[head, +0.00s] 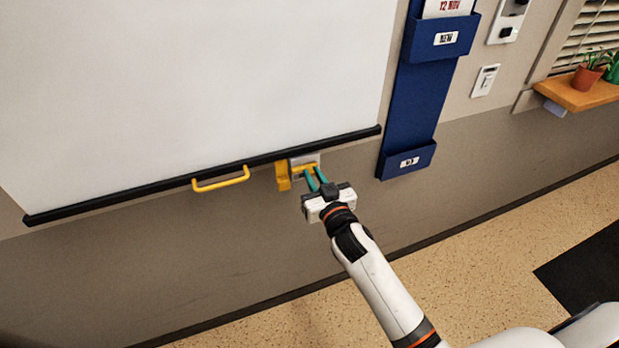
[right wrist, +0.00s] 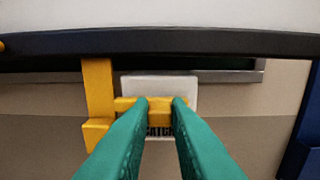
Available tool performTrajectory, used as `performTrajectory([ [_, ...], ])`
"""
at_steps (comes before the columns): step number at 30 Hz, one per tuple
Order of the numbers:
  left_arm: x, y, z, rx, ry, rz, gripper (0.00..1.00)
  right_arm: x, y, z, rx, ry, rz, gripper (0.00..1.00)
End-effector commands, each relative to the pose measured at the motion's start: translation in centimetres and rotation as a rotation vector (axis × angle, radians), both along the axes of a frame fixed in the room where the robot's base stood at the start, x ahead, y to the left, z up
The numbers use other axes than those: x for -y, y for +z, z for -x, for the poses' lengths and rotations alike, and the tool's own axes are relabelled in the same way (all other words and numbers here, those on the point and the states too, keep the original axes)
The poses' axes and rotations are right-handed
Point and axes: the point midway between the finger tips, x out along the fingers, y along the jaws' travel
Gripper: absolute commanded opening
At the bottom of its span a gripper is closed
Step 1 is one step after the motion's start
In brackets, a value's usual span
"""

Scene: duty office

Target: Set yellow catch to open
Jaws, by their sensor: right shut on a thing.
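The yellow catch (head: 284,176) is on the wall just below the black bottom bar of the white board. In the right wrist view the yellow catch (right wrist: 98,92) has an upright part at the left and a short bar running right across a pale plate (right wrist: 160,86). A label reading "CATCH" shows partly between my fingers. My right gripper (head: 315,178) has its green fingertips at the bar; in the right wrist view the gripper (right wrist: 160,101) is shut on the bar, its fingertips on either side. My left gripper is not in view.
A yellow handle (head: 221,180) hangs from the black bar (head: 130,197) left of the catch. A blue wall rack (head: 414,100) stands to the right. A wooden shelf (head: 585,92) with potted plants is farther right.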

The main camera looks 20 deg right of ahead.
Motion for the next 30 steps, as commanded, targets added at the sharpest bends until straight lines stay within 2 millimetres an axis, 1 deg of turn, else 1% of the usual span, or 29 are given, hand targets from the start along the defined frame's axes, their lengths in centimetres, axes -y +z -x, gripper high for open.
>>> performTrajectory([
  [1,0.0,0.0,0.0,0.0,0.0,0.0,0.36,0.3,0.0,0.0,-0.001,-0.006,0.004,0.0],
  [2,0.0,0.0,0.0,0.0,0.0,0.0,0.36,0.3,0.0,0.0,-0.001,-0.006,0.004,0.18],
  [3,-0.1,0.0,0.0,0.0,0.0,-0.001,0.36,0.3,0.0,0.0,-0.001,-0.006,0.005,0.24],
  [6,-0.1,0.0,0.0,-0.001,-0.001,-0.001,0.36,0.3,0.0,0.0,-0.001,-0.006,0.004,0.38],
  [14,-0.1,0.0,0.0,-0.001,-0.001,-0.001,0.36,0.1,0.0,0.0,0.0,-0.003,0.003,0.38],
  [17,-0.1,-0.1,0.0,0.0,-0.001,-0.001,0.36,0.1,-0.1,0.6,-0.001,-0.003,0.003,0.38],
  [20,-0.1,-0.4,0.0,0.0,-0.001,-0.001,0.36,0.2,-0.2,1.9,-0.002,-0.003,0.003,0.38],
  [30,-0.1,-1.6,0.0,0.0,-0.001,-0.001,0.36,0.5,-0.2,8.9,-0.002,-0.004,0.003,0.38],
])
